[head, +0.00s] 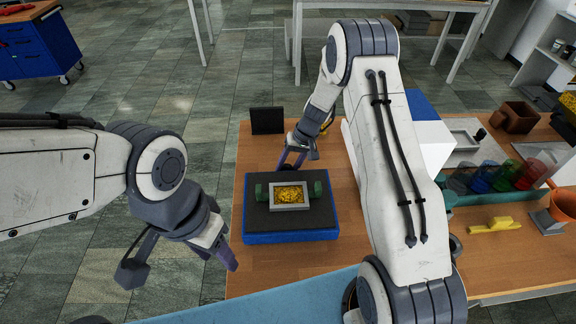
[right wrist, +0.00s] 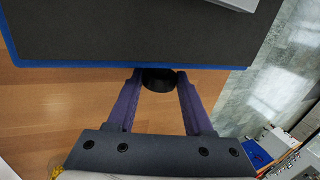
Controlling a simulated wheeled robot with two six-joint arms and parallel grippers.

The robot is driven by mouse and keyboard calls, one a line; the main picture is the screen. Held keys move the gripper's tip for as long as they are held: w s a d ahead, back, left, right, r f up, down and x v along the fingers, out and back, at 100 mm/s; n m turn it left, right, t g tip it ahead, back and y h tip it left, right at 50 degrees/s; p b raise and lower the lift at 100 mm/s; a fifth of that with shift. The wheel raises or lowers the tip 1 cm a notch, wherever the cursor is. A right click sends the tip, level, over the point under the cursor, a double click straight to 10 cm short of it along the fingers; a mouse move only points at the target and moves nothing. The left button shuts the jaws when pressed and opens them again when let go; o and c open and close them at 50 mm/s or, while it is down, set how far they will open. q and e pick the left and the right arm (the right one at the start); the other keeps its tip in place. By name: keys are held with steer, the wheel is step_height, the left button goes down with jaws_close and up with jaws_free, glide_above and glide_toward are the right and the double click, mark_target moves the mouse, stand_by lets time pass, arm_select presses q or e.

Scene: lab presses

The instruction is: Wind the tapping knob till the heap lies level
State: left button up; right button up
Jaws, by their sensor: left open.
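A heap of yellow grains (head: 290,196) lies in a light grey square frame (head: 272,207) on a dark-topped blue tapping table (head: 290,237). I cannot tell from here how level it lies. The black tapping knob (right wrist: 159,83) shows below the blue edge in the right wrist view; in the head view it is hidden. My right gripper (head: 292,160) is at the far side of the device. My left gripper (head: 222,262) is open and empty, left of the bench.
Green blocks (head: 261,192) flank the frame. A black panel (head: 267,120) stands at the back left of the wooden bench (head: 250,150). To the right are a yellow item (head: 494,226), coloured cups (head: 502,176) and a brown box (head: 514,117). My right arm crosses above the bench.

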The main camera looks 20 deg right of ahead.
jaws_close()
steer(key=h+p, duration=0.1)
steer(key=p, duration=0.1)
steer(key=h+p, duration=0.1)
steer(key=p, duration=0.1)
steer(key=shift+a+r+g, duration=0.25)
steer(key=shift+r+g, duration=0.05)
steer(key=shift+r, duration=0.1)
steer(key=shift+w+h+p, duration=0.1)
steer(key=shift+h+p, duration=0.35)
steer(key=shift+h, duration=0.05)
steer(key=shift+a+f+h, duration=0.15)
steer(key=shift+h, duration=0.15)
steer(key=shift+f+h, duration=0.1)
steer(key=shift+h, duration=0.3)
steer(key=shift+w+a+f+g+h+b, duration=0.15)
steer(key=shift+g+h+b, duration=0.15)
steer(key=shift+h+b, duration=0.7)
steer(key=shift+h, duration=0.2)
